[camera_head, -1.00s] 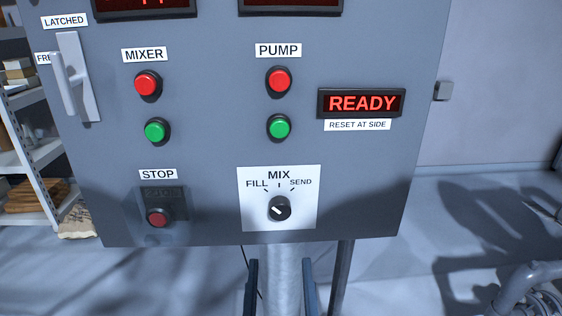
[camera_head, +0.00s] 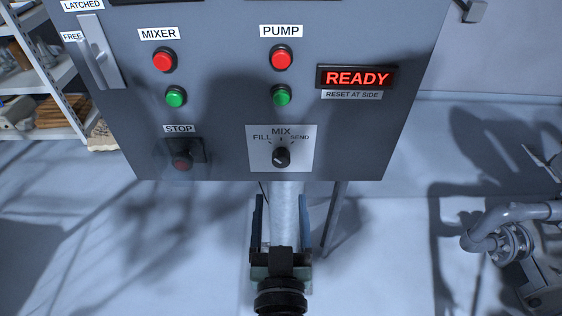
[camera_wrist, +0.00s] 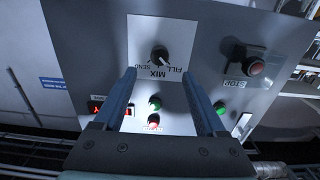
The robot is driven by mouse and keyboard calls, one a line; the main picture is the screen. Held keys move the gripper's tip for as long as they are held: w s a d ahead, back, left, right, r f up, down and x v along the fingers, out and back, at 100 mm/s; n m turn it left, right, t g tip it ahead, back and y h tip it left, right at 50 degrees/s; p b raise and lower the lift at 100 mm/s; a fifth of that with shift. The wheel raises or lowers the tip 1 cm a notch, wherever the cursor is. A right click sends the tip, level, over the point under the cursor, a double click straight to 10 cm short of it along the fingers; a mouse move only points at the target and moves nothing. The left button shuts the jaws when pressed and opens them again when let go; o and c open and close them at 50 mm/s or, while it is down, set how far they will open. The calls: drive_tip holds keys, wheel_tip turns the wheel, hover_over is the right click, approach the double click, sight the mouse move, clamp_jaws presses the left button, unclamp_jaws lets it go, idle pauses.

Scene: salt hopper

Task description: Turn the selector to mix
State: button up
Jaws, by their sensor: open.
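The selector (camera_head: 282,157) is a small black knob with a pale mark on a white plate (camera_head: 256,164) at the panel's lower edge. FILL is printed at left, MIX at top and SEND at right. I cannot clearly tell where the mark points. In the wrist view the knob (camera_wrist: 160,55) appears upside down, just beyond my fingertips. My gripper (camera_head: 282,198) is open and empty, below the knob in the head view. Its two blue-grey fingers (camera_wrist: 158,76) are apart and do not touch the knob.
Red and green MIXER buttons (camera_head: 164,60) and PUMP buttons (camera_head: 282,58) sit above. The STOP button (camera_head: 182,159) is left of the selector plate. A READY display (camera_head: 356,77) and a latch handle (camera_head: 100,52) are on the panel. Pipes (camera_head: 510,225) stand at right.

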sight(281, 164)
drive_tip(key=w, duration=0.9)
drive_tip(key=shift+w, duration=0.2)
clamp_jaws()
